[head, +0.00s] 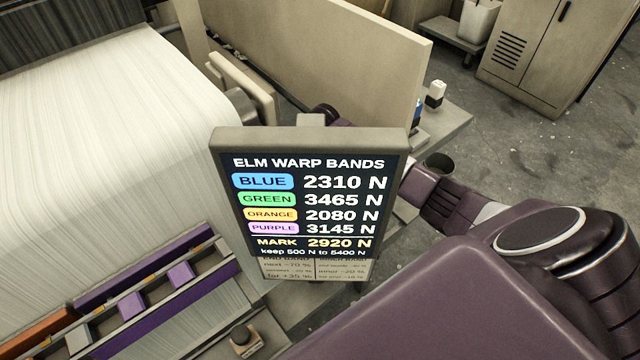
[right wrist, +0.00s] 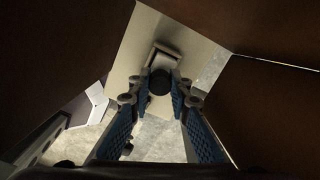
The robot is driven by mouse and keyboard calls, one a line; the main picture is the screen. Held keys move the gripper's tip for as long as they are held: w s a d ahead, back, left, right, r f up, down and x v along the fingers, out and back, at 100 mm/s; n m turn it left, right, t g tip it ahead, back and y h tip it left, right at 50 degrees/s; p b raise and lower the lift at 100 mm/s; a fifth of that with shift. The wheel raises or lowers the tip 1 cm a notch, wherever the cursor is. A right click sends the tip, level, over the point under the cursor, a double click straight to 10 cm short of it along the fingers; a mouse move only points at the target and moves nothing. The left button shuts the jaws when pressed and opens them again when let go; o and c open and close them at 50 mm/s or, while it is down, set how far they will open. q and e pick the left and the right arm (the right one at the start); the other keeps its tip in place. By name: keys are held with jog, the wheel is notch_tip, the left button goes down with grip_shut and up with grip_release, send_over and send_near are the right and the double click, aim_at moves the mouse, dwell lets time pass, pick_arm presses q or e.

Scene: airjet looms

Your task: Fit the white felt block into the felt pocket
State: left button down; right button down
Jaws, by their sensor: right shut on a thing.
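My right gripper (right wrist: 161,92) shows in the right wrist view, its two blue-padded fingers closed on a dark round piece (right wrist: 160,80) at the tips. A pale, blocky part (right wrist: 165,52) lies just beyond this piece; whether they touch is unclear. In the head view my right arm reaches behind the sign, which hides the gripper. I cannot surely pick out the white felt block or the felt pocket. A small white object (head: 437,90) stands on the ledge right of the beige panel; I cannot tell whether it is felt. My left gripper is in neither view.
A warp-band sign (head: 310,205) blocks the middle of the head view. The loom's white warp sheet (head: 100,120) fills the left. A tall beige panel (head: 340,50) stands behind the sign. A cabinet (head: 545,50) stands at the back right, with open floor (head: 500,140) before it.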

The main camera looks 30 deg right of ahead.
jog(key=shift+d+f, duration=0.1)
jog(key=shift+f, duration=0.35)
